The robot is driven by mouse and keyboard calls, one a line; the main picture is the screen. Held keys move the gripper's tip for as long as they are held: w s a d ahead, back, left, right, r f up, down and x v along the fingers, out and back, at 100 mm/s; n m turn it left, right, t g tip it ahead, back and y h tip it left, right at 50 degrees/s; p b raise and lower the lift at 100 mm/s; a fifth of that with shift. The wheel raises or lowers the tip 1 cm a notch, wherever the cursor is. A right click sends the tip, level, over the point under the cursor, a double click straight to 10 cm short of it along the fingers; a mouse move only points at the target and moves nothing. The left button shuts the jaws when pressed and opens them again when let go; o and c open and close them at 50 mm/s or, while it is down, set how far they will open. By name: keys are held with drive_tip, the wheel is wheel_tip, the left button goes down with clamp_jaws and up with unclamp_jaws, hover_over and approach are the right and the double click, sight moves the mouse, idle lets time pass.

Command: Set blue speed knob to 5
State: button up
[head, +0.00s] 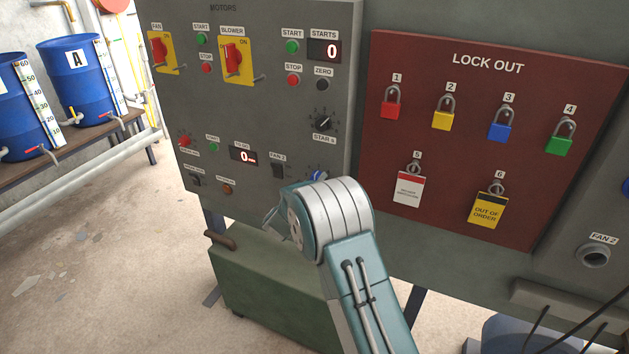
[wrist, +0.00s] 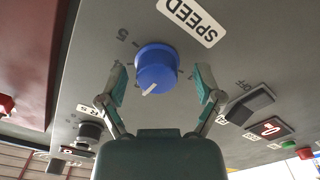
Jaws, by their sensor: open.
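The blue speed knob (wrist: 157,66) is on the grey panel, under an upside-down SPEED label (wrist: 193,20) in the wrist view. Its white pointer mark (wrist: 149,89) points toward the picture's lower left. A printed 5 (wrist: 122,35) shows to the knob's upper left, apart from the pointer's direction. My gripper (wrist: 160,72) is open, with one finger on each side of the knob and visible gaps between. In the head view only a bit of the knob (head: 318,175) shows; my wrist hides the rest and most of the gripper.
A black switch (wrist: 250,104) and a red display (wrist: 270,128) are right of the gripper in the wrist view; a black knob (wrist: 91,130) is left. The lock-out board (head: 465,140) with padlocks and a green box (head: 260,290) are close to my arm.

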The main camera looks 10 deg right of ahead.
drive_tip(key=shift+w, duration=0.1)
drive_tip(key=shift+d, duration=0.1)
drive_tip(key=c, duration=1.2)
drive_tip(key=shift+o, duration=0.2)
drive_tip(key=shift+m, duration=0.3)
drive_tip(key=m, duration=0.9)
drive_tip(key=shift+m, duration=0.4)
drive_tip(key=m, duration=0.4)
drive_tip(key=shift+f, duration=0.1)
drive_tip(key=m, duration=0.5)
drive_tip(key=shift+f+m, duration=0.1)
drive_tip(key=shift+m, duration=0.3)
